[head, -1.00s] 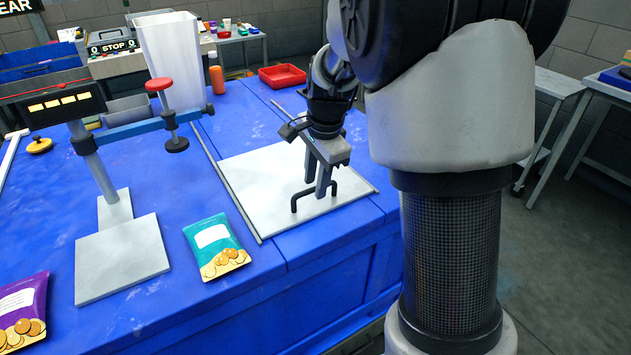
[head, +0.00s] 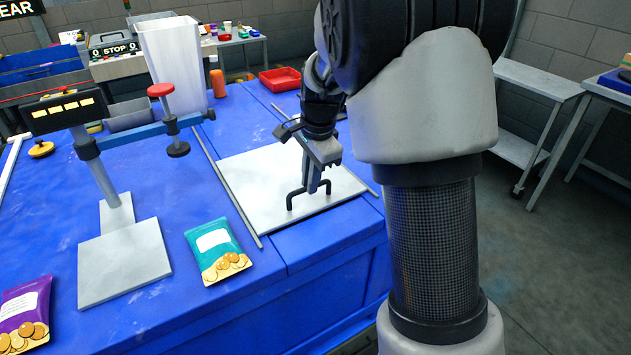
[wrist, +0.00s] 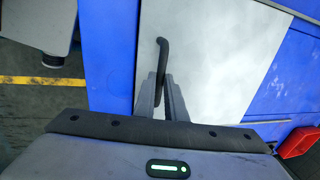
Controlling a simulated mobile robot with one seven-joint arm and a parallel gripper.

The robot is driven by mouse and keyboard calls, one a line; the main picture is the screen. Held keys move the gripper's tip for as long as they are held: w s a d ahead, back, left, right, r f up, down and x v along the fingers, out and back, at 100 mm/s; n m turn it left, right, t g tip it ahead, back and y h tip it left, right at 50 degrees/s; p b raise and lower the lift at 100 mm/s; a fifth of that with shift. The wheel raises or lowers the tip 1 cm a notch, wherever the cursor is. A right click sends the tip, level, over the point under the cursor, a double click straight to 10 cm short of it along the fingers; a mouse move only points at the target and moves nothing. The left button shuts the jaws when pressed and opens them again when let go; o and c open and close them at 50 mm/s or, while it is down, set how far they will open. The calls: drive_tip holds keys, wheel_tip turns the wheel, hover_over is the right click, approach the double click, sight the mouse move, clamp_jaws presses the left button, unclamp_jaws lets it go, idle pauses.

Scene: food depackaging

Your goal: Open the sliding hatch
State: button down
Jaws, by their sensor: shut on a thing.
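The sliding hatch (head: 250,170) is a pale flat panel set in the blue worktop, and it lies closed flat as far as I can see. Its black bar handle (head: 291,199) stands near its front edge. My gripper (head: 317,188) points down at the handle with its fingers shut on the bar. In the wrist view, the handle (wrist: 163,48) runs between the two fingertips (wrist: 161,82), and the hatch (wrist: 220,50) spreads behind them. The fingers hide part of the handle.
A thin metal rail (head: 232,200) runs along the hatch's left side. A teal snack bag (head: 213,241) lies left of it, beside a grey stand with a plate (head: 125,265). A red tray (head: 280,79) and a tall white bin (head: 175,65) are farther back.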

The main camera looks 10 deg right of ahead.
drive_tip(key=w+a+p, duration=0.2)
drive_tip(key=w+p, duration=0.1)
drive_tip(key=w, duration=0.3)
drive_tip(key=w+a+p, duration=0.2)
drive_tip(key=w+p, duration=0.2)
drive_tip(key=w, duration=0.3)
drive_tip(key=w+a+p, duration=0.2)
drive_tip(key=w+p, duration=0.1)
drive_tip(key=w, duration=0.4)
drive_tip(key=shift+w+a, duration=0.2)
drive_tip(key=shift+a, duration=0.1)
drive_tip(key=c, duration=1.8)
unclamp_jaws()
drive_tip(key=s+r, duration=0.1)
drive_tip(key=r, duration=0.4)
drive_tip(key=s+r, duration=0.1)
drive_tip(key=r, duration=0.5)
drive_tip(key=s+d+r, duration=0.1)
drive_tip(key=r, duration=0.5)
drive_tip(key=shift+s+r, duration=0.1)
drive_tip(key=shift+s, duration=0.05)
